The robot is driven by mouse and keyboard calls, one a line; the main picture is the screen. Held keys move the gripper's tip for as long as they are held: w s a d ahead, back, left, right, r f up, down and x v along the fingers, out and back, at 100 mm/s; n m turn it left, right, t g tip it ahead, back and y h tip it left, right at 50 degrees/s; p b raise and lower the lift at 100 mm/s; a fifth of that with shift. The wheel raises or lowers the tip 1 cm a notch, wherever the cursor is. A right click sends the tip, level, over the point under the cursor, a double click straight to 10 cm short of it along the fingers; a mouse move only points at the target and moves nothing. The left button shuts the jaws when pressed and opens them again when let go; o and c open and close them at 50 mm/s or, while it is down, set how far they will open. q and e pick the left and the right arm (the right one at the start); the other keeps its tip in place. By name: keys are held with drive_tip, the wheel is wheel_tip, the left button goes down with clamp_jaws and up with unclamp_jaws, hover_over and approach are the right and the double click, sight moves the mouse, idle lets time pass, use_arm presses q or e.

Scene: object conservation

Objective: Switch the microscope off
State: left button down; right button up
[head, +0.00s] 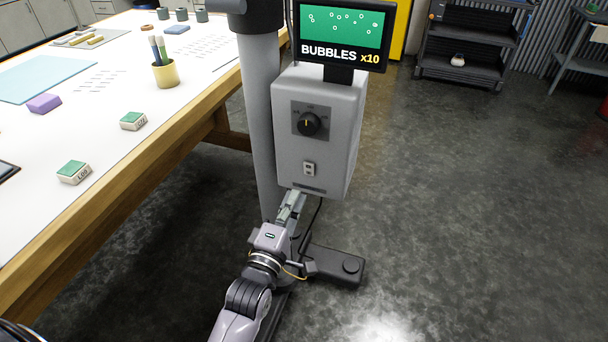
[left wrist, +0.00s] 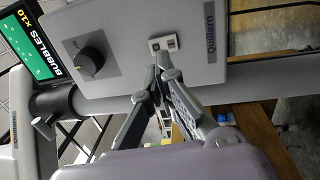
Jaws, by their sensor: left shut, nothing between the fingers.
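The microscope (head: 340,140) is a grey box on a thick grey column, with a black dial (head: 307,124) on its front. Below the dial is a small pale rocker switch (head: 309,169); it also shows in the left wrist view (left wrist: 164,44). Its screen (head: 343,30) is lit, green with white bubbles, and reads "BUBBLES x10". My left gripper (head: 297,196) is shut and empty, its fingertips just below the switch near the box's bottom edge. In the left wrist view the fingertips (left wrist: 165,78) are close to the switch; I cannot tell whether they touch the box. My right gripper is out of view.
A long white-topped table (head: 120,75) with a wooden edge runs along the left, bearing a yellow pen cup (head: 166,74) and green-topped blocks (head: 133,121). A dark shelf (head: 465,50) stands at the back right. The floor to the right is clear.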

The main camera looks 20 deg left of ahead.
sight(308, 168)
use_arm(q)
drive_tip(key=w, duration=0.4)
drive_tip(key=w+r, duration=0.1)
drive_tip(key=w, duration=0.2)
drive_tip(key=shift+d+p, duration=0.1)
drive_tip(key=shift+p, duration=0.2)
